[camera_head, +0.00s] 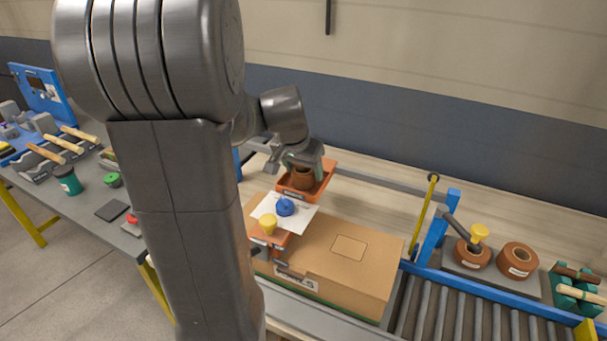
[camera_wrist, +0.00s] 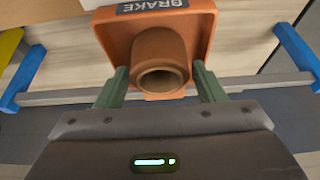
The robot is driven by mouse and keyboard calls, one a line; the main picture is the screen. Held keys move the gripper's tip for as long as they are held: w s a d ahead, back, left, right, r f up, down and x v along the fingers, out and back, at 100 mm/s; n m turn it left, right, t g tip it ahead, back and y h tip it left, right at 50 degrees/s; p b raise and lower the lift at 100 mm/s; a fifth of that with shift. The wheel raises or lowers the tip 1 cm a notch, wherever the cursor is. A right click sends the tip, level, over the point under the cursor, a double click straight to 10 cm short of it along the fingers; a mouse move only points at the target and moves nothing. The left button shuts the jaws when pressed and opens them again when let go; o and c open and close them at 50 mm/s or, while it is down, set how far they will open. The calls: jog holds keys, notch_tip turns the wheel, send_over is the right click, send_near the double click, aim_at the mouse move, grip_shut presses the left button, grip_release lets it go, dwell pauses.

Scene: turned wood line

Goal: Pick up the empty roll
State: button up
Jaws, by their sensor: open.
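The empty roll is a brown hollow tube (camera_wrist: 161,49) in the wrist view, its open end facing the camera. It sits in an orange bin (camera_wrist: 205,22) with a dark "BRAKE" label. In the head view the roll (camera_head: 303,179) shows in the orange bin (camera_head: 323,178) behind the carton. My gripper (camera_wrist: 160,76) is open, with one green finger on each side of the roll. Gaps show between the fingers and the roll, and nothing is held. In the head view my gripper (camera_head: 304,160) is just above the roll, partly hiding it.
A yellow-topped item (camera_head: 268,223) is close by. Brown rolls (camera_head: 518,260) sit beyond the roller conveyor (camera_head: 460,310) at right. A tool bench (camera_head: 85,205) is at left.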

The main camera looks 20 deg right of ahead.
jog(key=shift+d+f, duration=0.1)
jog(key=shift+f, duration=0.2)
jog(key=shift+c, duration=0.4)
jog(key=c, duration=0.6)
jog(key=shift+r, duration=0.1)
jog(key=shift+c, duration=0.2)
